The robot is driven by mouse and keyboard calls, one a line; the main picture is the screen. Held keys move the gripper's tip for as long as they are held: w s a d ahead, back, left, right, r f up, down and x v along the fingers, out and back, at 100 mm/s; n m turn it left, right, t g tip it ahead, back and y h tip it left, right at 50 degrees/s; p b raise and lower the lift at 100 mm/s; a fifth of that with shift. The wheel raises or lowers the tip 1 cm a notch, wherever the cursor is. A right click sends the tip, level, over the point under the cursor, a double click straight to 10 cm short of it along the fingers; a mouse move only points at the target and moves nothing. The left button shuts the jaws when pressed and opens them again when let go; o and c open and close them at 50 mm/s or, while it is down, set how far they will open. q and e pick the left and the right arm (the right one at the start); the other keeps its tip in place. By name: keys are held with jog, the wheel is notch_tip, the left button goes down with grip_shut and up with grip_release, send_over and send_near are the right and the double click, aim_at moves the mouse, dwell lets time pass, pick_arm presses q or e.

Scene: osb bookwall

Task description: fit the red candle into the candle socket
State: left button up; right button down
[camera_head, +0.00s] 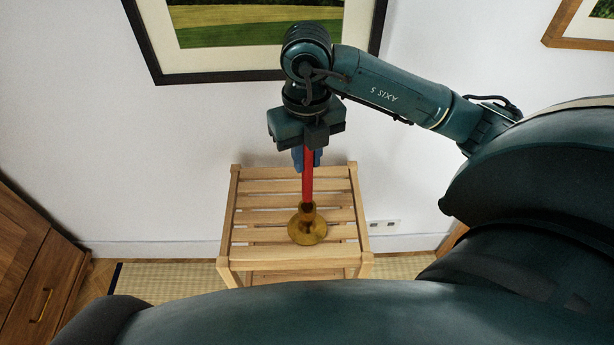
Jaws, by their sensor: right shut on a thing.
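The red candle (307,185) is upright below my right gripper (309,158), whose blue fingers are shut around its upper part. The brass candle socket (308,229) has a round flared base and stands on the slatted wooden stand (245,253). The candle's lower end meets the socket's mouth in the picture. I cannot tell whether it sits inside the mouth or just above or in front of it. My left gripper is not in view.
The stand's slats are bare on both sides of the socket. A white wall (190,150) with a framed picture (255,74) rises behind it. A wooden cabinet (35,265) stands at the left.

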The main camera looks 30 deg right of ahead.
aim_at(307, 177)
jog(key=shift+f, duration=0.85)
notch_tip(307, 177, down, 3)
jog(key=shift+f, duration=0.6)
jog(key=c, duration=1.7)
grip_release()
jog(key=shift+r, duration=0.1)
jog(key=o, duration=0.4)
